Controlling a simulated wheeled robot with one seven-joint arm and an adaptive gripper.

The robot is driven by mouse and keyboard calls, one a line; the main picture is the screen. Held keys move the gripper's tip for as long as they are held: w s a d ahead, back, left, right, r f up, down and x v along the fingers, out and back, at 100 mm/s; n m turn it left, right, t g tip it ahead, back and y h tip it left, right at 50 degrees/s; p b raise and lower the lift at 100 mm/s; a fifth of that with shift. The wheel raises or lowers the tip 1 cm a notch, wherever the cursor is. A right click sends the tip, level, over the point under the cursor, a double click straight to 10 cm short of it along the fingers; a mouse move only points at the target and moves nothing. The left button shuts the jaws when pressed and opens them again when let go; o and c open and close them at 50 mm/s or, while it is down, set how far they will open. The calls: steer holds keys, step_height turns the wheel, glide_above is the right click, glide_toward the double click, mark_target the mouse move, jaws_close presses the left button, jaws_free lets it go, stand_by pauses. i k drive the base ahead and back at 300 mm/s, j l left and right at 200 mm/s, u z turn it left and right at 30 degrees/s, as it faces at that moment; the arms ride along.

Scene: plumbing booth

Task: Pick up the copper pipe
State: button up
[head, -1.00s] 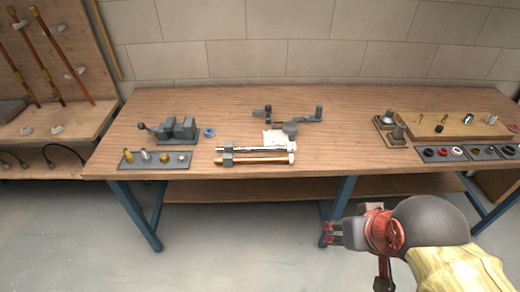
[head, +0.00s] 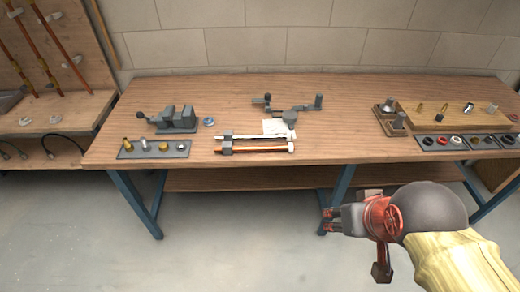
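The copper pipe (head: 258,150) lies level across a grey holder (head: 226,147) near the front edge of the workbench, left of its middle. A silvery pipe (head: 255,136) lies parallel just behind it. My gripper (head: 326,221) is low at the right, in front of the bench and below its top in the picture, apart from the copper pipe. Its two red-tipped fingers point left and look parted, with nothing between them.
A grey vise (head: 175,119) and a tray of small fittings (head: 153,149) are left of the pipes. A grey cranked tool (head: 290,110) stands behind them. A wooden board (head: 455,119) with fittings is at the right. The bench top (head: 345,140) right of the pipes is clear.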

mark_target(226, 148)
steer(key=i+j+u, duration=0.15)
steer(key=i+j, duration=0.25)
steer(key=j, duration=0.3)
steer(key=i+j+u, duration=0.15)
steer(key=i+j, duration=0.3)
steer(key=j, duration=0.15)
steer(key=i+j+u, duration=0.15)
steer(key=i+j, duration=0.3)
steer(key=j, duration=0.15)
